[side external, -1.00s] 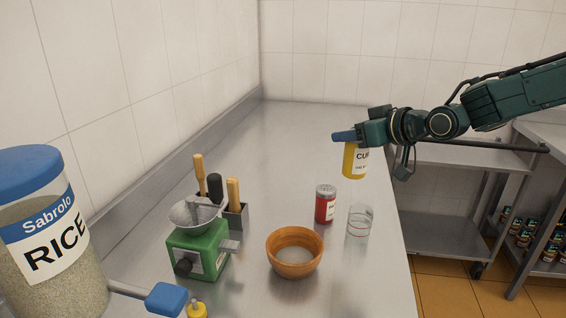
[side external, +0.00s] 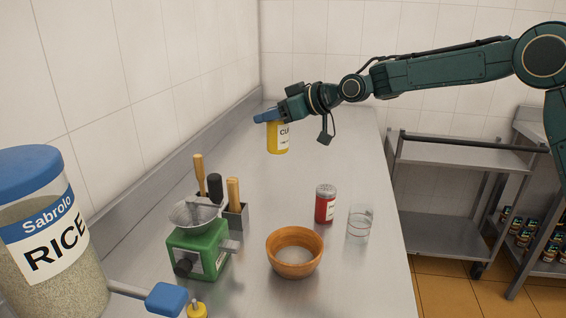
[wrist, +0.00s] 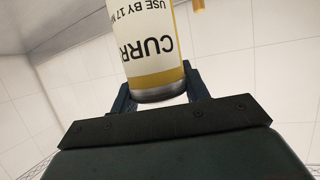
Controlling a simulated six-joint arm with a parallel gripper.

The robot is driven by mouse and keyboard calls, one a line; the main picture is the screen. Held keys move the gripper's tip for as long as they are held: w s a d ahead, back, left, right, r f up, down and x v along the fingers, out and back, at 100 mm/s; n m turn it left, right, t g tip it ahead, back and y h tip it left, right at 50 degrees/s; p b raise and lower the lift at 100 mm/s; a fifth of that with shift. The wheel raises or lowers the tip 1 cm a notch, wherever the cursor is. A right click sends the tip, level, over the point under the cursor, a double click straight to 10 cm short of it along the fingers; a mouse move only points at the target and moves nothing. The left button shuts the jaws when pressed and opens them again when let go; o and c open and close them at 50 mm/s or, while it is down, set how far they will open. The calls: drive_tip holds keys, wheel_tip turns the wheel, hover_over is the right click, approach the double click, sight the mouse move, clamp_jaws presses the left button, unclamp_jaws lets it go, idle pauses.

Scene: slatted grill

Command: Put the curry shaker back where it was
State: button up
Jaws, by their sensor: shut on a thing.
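The curry shaker (side external: 278,137) is yellow with a white label. It hangs below my gripper (side external: 268,116), in the air above the back part of the steel counter (side external: 310,170). My gripper is shut on its upper end. In the wrist view the shaker (wrist: 153,50) sits between the fingers (wrist: 158,92), its label reading upside down. Its far end runs out of the top of that view. The finger contact is partly hidden by the shaker.
A red shaker (side external: 325,204), a clear glass (side external: 359,222) and a wooden bowl (side external: 294,253) stand front right. A green grinder (side external: 199,247), a utensil holder (side external: 236,216) and a rice jar (side external: 50,235) stand left. The back counter is clear beneath the shaker. Tiled walls bound the left and back.

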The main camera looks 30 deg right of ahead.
drive_tip(key=shift+w+a+y, duration=0.3)
drive_tip(key=shift+w+a, duration=0.05)
drive_tip(key=shift+w, duration=0.05)
drive_tip(key=shift+f, duration=0.1)
wheel_tip(320, 180, down, 20)
drive_tip(key=shift+r, duration=0.1)
idle(0.9)
drive_tip(key=o, duration=1)
drive_tip(key=shift+v, duration=3.75)
